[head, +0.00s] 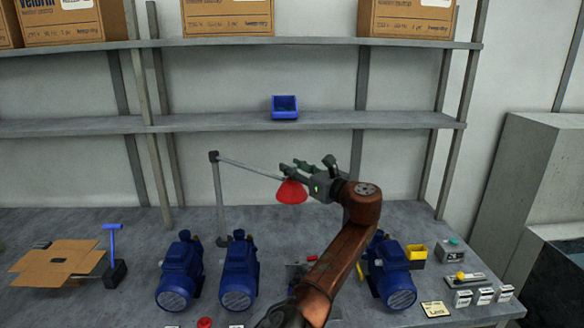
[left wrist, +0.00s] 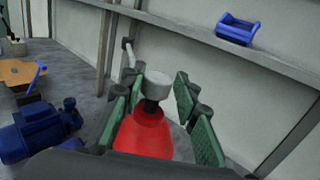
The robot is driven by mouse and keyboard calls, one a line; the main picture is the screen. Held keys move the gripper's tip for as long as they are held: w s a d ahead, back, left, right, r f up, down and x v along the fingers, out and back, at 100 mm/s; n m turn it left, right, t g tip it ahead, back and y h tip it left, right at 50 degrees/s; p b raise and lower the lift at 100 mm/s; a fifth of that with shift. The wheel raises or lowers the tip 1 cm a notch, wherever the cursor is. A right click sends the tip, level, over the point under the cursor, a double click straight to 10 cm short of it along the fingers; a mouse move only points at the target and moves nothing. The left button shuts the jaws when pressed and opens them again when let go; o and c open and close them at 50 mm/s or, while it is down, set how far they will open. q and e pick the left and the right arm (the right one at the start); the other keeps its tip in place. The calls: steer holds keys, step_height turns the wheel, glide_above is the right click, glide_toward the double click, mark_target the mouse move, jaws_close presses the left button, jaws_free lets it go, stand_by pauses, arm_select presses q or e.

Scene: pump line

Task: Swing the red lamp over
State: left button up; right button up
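The red lamp (head: 291,192) hangs at the right end of a thin grey arm (head: 250,168), which runs from a grey post (head: 219,195) on the bench. My left gripper (head: 290,172) is at the lamp's head, its fingers pointing left, just above the red shade. In the left wrist view, the red shade (left wrist: 146,137) and its grey-white cap (left wrist: 158,84) lie between the green-padded fingers (left wrist: 160,112). The fingers are apart, with a clear gap on the right side, so they look open around the lamp. Contact on the left side cannot be told. My right gripper is not in view.
Blue motors (head: 181,273) (head: 239,275) (head: 390,270) stand on the bench (head: 140,220). A blue bin (head: 285,107) sits on the shelf (head: 340,120) above. Small boxes (head: 482,296) and a yellow bin (head: 416,252) are at right.

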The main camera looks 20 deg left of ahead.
arm_select(q)
steer(key=shift+o, duration=1.4)
steer(key=shift+a, duration=0.15)
steer(key=shift+s+d, duration=0.2)
steer(key=shift+d, duration=0.3)
steer(key=shift+s+d, duration=0.5)
steer(key=shift+d, duration=0.05)
steer(key=v, duration=0.9)
steer(key=shift+d, duration=0.25)
